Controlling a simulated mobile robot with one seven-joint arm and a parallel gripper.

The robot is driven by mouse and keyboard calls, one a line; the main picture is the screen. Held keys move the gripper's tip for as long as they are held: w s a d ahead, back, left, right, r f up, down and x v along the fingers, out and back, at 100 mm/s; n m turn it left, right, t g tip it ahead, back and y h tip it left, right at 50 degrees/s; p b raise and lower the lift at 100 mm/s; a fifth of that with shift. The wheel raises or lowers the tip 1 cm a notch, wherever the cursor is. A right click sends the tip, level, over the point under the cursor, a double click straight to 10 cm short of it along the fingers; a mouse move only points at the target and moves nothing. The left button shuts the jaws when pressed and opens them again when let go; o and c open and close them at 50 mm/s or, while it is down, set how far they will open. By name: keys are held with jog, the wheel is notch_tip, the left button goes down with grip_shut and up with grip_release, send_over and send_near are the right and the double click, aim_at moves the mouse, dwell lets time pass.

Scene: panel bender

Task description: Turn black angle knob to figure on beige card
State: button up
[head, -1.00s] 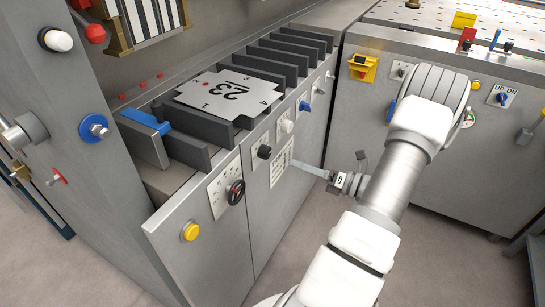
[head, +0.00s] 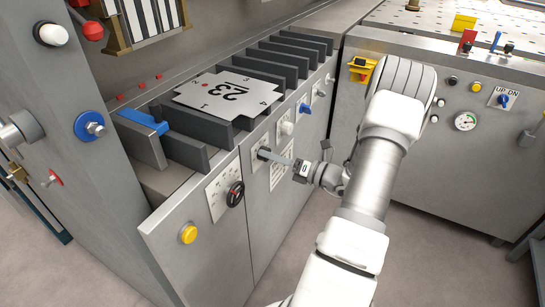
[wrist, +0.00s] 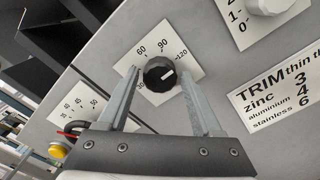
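The black angle knob (wrist: 160,73) sits on a white plate marked with figures including 60, 90 and 120. Its white mark points roughly to the right. My gripper (wrist: 159,78) is open, with one finger on each side of the knob; I cannot tell whether they touch it. In the head view my gripper (head: 278,157) reaches the front panel, largely hiding the knob. An off-white card (wrist: 282,88) to the right reads "TRIM thin", zinc 3, aluminium 4, stainless 6. I cannot tell if it is the beige card.
A white knob (head: 287,128) and a blue knob (head: 305,108) are right. Floor in front is clear.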

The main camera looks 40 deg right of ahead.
grip_shut()
jog(key=shift+f+n+b, duration=0.1)
jog(key=shift+n+b, duration=3)
jog(key=shift+n, duration=5.7)
jog(key=shift+o, duration=1.6)
grip_release()
